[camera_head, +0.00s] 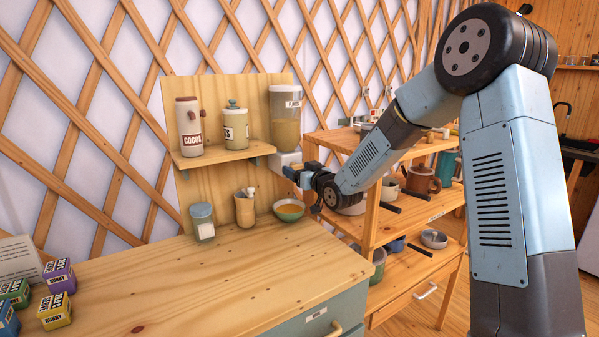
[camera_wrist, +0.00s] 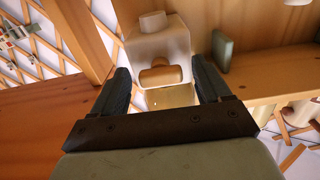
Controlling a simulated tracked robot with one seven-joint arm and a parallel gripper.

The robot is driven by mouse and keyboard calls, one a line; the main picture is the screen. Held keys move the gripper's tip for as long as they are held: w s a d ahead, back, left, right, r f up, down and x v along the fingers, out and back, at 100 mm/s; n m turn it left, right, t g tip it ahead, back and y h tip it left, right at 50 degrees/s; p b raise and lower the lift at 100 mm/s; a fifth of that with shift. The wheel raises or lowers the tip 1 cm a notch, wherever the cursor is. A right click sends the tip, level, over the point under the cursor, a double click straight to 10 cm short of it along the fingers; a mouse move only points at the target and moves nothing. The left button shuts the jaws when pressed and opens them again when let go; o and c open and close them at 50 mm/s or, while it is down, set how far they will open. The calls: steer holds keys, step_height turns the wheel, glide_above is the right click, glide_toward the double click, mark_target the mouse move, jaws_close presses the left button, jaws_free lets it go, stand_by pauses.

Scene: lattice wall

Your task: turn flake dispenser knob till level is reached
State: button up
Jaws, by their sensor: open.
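The flake dispenser (camera_head: 285,128) is a clear container with a pale lid, partly filled with yellowish flakes, on the wooden back panel. Its white lower housing (camera_head: 283,161) is partly behind my gripper. In the wrist view, the housing (camera_wrist: 158,45) carries a tan knob (camera_wrist: 160,75). My gripper (camera_head: 292,173) is at the dispenser's base. The wrist view shows its two dark fingers (camera_wrist: 165,84) apart, one on each side of the knob; I cannot tell whether either touches it. A bowl (camera_head: 289,210) with a green and orange rim stands on the counter below; its contents are unclear.
A shelf (camera_head: 222,155) left of the dispenser holds a cocoa jar (camera_head: 189,128) and another jar (camera_head: 235,127). A glass jar (camera_head: 202,222) and utensil cup (camera_head: 244,209) stand beside the bowl. A wooden rack (camera_head: 369,235) is at right.

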steer(key=v, duration=1.3)
steer(key=shift+s+d, duration=0.3)
stand_by(0.5)
